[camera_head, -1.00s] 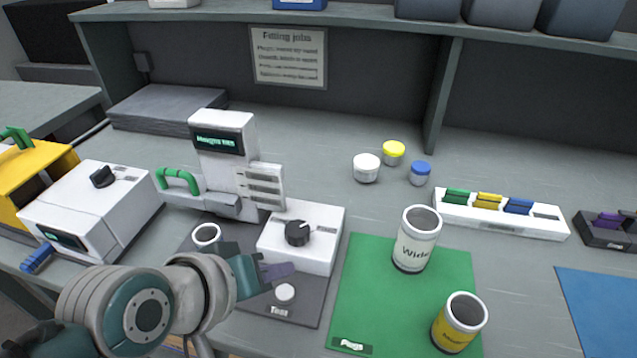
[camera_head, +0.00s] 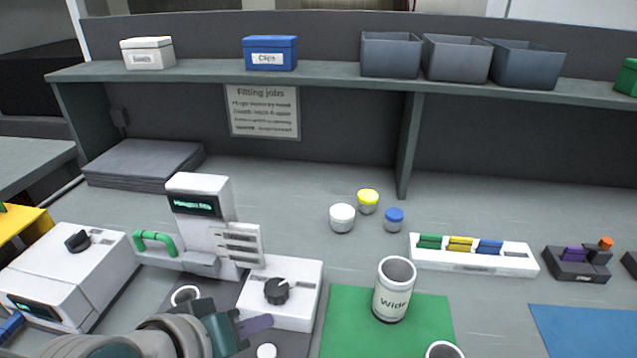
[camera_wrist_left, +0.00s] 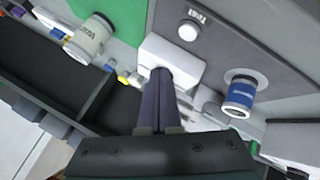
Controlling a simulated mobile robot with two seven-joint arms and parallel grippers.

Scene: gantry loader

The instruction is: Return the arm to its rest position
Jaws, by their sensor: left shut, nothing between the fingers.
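My left gripper (camera_head: 258,325) is at the lower middle of the head view, its dark fingers closed and empty. It is in front of the white box with the black knob (camera_head: 277,291) and looks just above the round white button (camera_head: 266,351). In the left wrist view the shut fingers (camera_wrist_left: 160,97) overlap the white box (camera_wrist_left: 187,62), with the button (camera_wrist_left: 189,31) beyond them. I cannot tell whether they touch the box. Most of my left arm is below the picture edge. My right gripper is not in view.
A white machine with a green handle (camera_head: 155,240) stands left of the gripper, an open cup (camera_head: 185,295) close by. The wide white cup (camera_head: 394,290) stands on the green mat (camera_head: 345,320). A shelf (camera_head: 330,76) spans the back. The grey bench around the small jars (camera_head: 342,217) is mostly clear.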

